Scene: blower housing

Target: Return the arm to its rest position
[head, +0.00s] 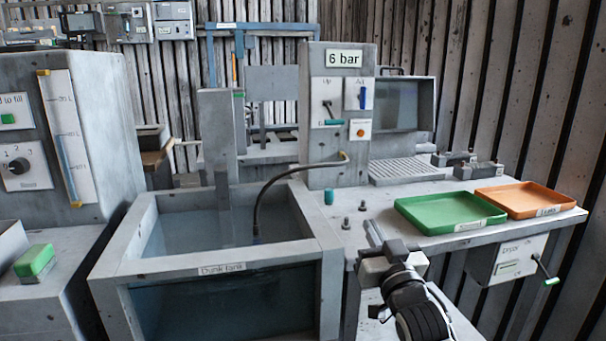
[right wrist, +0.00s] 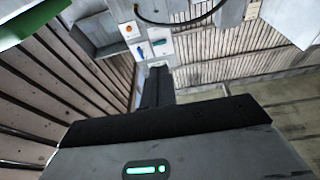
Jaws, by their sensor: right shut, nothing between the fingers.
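My right arm comes in from the bottom of the head view, with its black wrist joint low and its grey gripper (head: 374,234) pointing up. The gripper is in front of the bench's front edge, right of the dunk tank (head: 222,268). In the right wrist view the dark fingers of the right gripper (right wrist: 157,78) are together, with nothing between them. Whether the gripper touches the bench edge cannot be told. My left gripper is in neither view.
A green tray (head: 450,212) and an orange tray (head: 526,199) lie on the bench to the right. A dryer box (head: 507,260) with a lever hangs below them. The 6 bar panel (head: 338,115) stands behind. Two small pegs and a teal cylinder (head: 328,197) stand near the tank.

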